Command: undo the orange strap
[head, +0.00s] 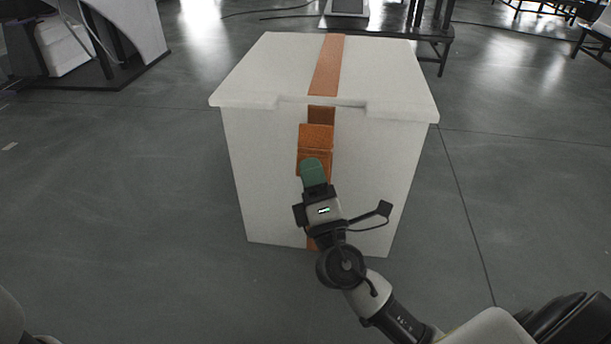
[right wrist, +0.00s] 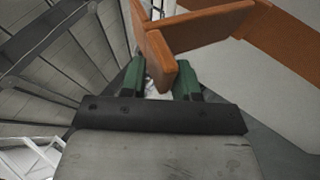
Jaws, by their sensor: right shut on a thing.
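A white box (head: 265,165) with a lid (head: 270,70) stands on the floor in the middle of the head view. The orange strap (head: 327,65) runs over the lid and down the front. An orange buckle (head: 317,138) sits on the strap below the lid edge. My right gripper (head: 313,172), with green fingers, is at the buckle's lower part and hides some of it. In the right wrist view, the right gripper (right wrist: 161,78) is shut on an orange piece of the buckle (right wrist: 158,58), which stands between its fingers. My left gripper is not in view.
The grey floor (head: 120,190) is clear on both sides of the box. Dark-legged furniture (head: 432,40) stands behind it, and a white and dark structure (head: 85,45) stands at the far left.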

